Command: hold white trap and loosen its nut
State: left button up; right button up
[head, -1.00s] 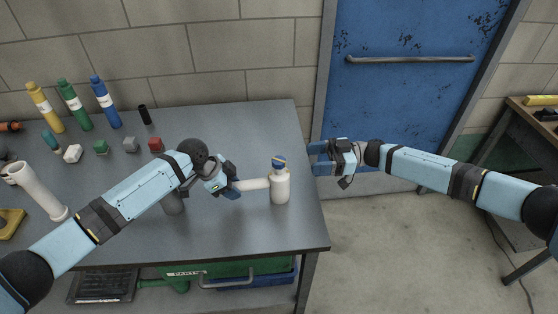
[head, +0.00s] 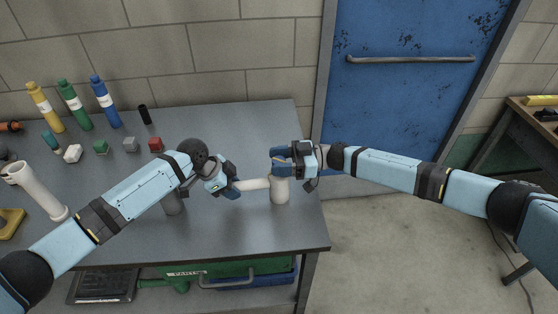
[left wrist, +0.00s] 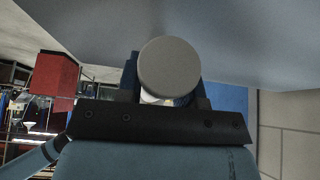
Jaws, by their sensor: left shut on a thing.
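The white trap (head: 280,192) stands upright near the table's right front edge, with its side pipe (head: 256,184) pointing left. My left gripper (head: 234,187) is shut on that side pipe. In the left wrist view the pipe's round pale end (left wrist: 169,68) sits between the fingers. My right gripper (head: 281,161) is at the top of the trap, its fingers at the height of the nut. The fingers hide the blue nut, so I cannot tell whether they are closed on it.
On the grey table (head: 240,125) are yellow, green and blue bottles (head: 104,103), small blocks (head: 155,145), a black cylinder (head: 145,115) and a white pipe (head: 42,192). A grey cylinder (head: 173,203) stands under my left arm. A blue door (head: 405,95) is behind my right arm.

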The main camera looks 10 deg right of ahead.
jog(key=c, duration=0.6)
jog(key=shift+c, duration=0.2)
jog(key=shift+t, duration=0.3)
jog(key=m+t, duration=0.3)
jog(key=t, duration=0.1)
jog(key=shift+s+h, duration=0.1)
jog(key=shift+h, duration=0.2)
jog(key=m+t+h, duration=0.1)
jog(key=t, duration=0.1)
jog(key=m+t+h, duration=0.1)
jog(key=m+t, duration=0.1)
jog(key=t, duration=0.1)
jog(key=shift+s+a, duration=0.1)
jog(key=m+t+h, duration=0.3)
jog(key=t, duration=0.1)
jog(key=shift+a+r+m, duration=0.1)
jog(key=shift+m, duration=0.2)
pick_arm(q)
jog(key=shift+d, duration=0.1)
pick_arm(e)
jog(key=shift+m+t+h, duration=0.3)
jog(key=shift+t+h, duration=0.1)
jog(key=shift+h, duration=0.5)
